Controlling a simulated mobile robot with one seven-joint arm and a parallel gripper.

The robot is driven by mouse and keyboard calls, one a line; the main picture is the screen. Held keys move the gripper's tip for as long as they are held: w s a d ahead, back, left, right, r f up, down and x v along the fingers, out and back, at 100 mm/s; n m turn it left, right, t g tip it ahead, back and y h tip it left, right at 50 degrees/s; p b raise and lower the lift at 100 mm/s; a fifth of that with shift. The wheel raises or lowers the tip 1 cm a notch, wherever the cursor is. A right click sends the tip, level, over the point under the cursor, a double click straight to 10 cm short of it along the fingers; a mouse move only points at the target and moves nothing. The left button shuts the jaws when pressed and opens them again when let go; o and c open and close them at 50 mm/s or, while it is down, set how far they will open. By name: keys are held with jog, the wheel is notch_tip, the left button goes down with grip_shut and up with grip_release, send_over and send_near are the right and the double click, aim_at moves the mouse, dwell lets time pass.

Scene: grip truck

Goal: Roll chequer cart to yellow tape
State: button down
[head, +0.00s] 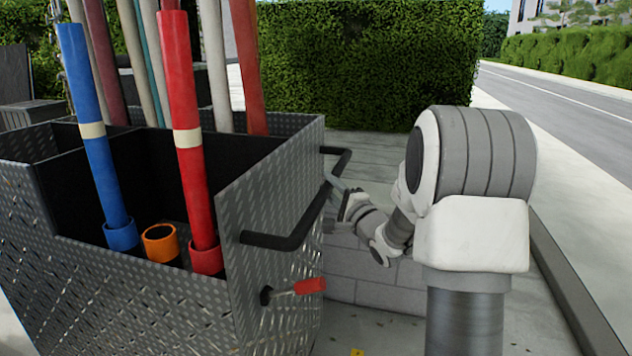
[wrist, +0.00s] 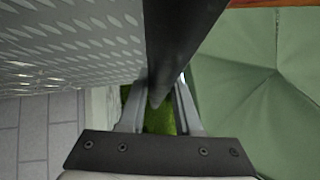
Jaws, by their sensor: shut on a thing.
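The chequer cart (head: 275,190) is a grey metal box with a raised chequer pattern, close on the left in the head view. A black handle bar (head: 290,240) sticks out from its right side. My gripper (head: 335,190) is at the far part of this handle. In the wrist view the handle (wrist: 180,40) runs between the fingers of my gripper (wrist: 158,100), which are shut on it. The cart's patterned wall (wrist: 70,45) is left of the bar. A small yellow patch (head: 357,352) shows on the ground at the bottom edge; I cannot tell whether it is the tape.
Blue (head: 95,130) and red (head: 185,130) poles stand in the cart. A red-gripped lever (head: 308,287) juts from its side. A low block wall (head: 375,275) and a hedge (head: 370,60) stand beyond. A kerb (head: 580,290) and road lie right. Green panels (wrist: 260,80) show in the wrist view.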

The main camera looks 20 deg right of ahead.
jog(key=s+d+p, duration=0.4)
jog(key=s+d, duration=0.5)
jog(key=d, duration=0.4)
jog(key=shift+s+d, duration=0.2)
jog(key=shift+s, duration=0.15)
jog(key=shift+r, duration=0.1)
jog(key=c, duration=0.6)
grip_release()
jog(key=p+v, duration=0.2)
jog(key=v, duration=1.5)
jog(key=shift+s, duration=0.2)
